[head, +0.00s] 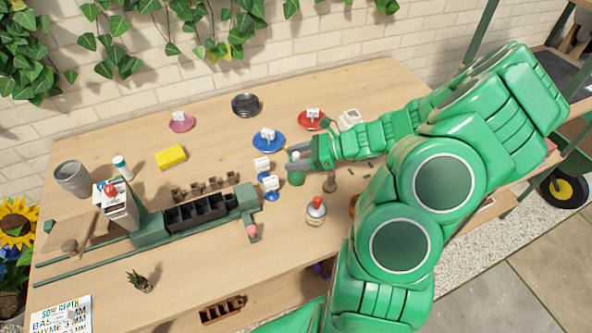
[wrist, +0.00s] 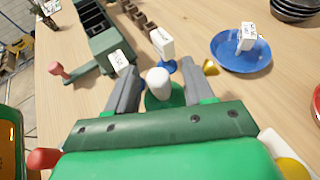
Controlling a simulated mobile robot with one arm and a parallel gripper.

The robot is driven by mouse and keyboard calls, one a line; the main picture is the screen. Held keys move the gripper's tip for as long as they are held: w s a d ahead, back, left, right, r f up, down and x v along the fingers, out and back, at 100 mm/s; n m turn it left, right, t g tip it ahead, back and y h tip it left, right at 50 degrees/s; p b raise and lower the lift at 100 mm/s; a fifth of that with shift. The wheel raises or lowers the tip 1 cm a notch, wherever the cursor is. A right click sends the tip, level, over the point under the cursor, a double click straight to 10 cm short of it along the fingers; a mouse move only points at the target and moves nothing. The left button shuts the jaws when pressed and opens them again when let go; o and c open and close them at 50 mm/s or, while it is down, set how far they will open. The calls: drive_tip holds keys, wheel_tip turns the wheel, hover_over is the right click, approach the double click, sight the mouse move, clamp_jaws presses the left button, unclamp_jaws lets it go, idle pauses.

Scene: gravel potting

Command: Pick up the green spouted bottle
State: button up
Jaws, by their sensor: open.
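The green bottle (head: 296,178) stands upright on the table. Its pale top shows between my gripper's fingers. In the wrist view the bottle's white top (wrist: 158,83) and green body (wrist: 168,100) sit between the two grey fingers, close to the palm. My gripper (head: 298,163) is open around the bottle, with a finger on each side; it also shows in the wrist view (wrist: 158,70). I cannot tell whether either finger touches the bottle. Its lower part is partly hidden by my gripper.
A blue saucer (head: 279,147) lies behind, and a red-topped bottle (head: 316,212) stands in front. A dark tray (head: 200,213) on a green rail is to the left. A yellow sponge (head: 171,157) lies farther left.

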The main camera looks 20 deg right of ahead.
sight(296, 153)
clamp_jaws()
idle(0.5)
drive_tip(key=shift+r, duration=0.5)
wheel_tip(296, 153, up, 2)
drive_tip(key=s+a+r, duration=0.2)
drive_tip(key=s+r, duration=0.8)
drive_tip(key=s, duration=0.3)
drive_tip(key=shift+s+a, duration=0.2)
drive_tip(key=shift+s, duration=0.15)
